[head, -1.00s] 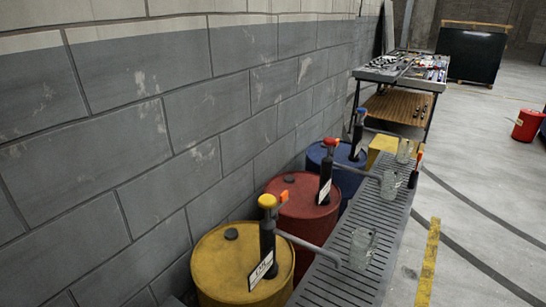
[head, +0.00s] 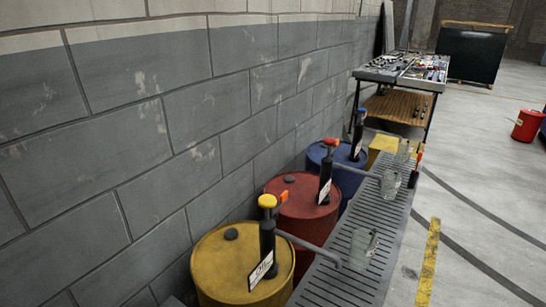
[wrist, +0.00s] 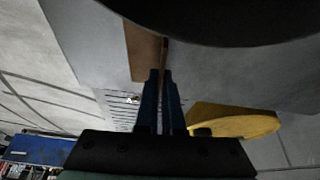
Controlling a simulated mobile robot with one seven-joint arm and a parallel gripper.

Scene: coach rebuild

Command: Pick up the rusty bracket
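In the wrist view, the two dark blue fingers of my gripper (wrist: 162,75) are close together, with a thin brown strip between them. A brown, flat-sided piece with a darker reddish edge, which looks like the rusty bracket (wrist: 143,50), sticks out beyond the fingertips. My gripper looks shut on its edge. The dark curved shape at the top of the wrist view covers part of the scene. Neither my gripper nor the bracket shows in the head view.
Yellow (head: 215,262), red (head: 292,208) and blue (head: 350,165) drums with pumps stand along the block wall. A slatted grey rack (head: 335,285) holds glass jugs (head: 362,247). A workbench (head: 375,73) bears many tools. A red bucket (head: 527,125) stands right; the floor between is clear.

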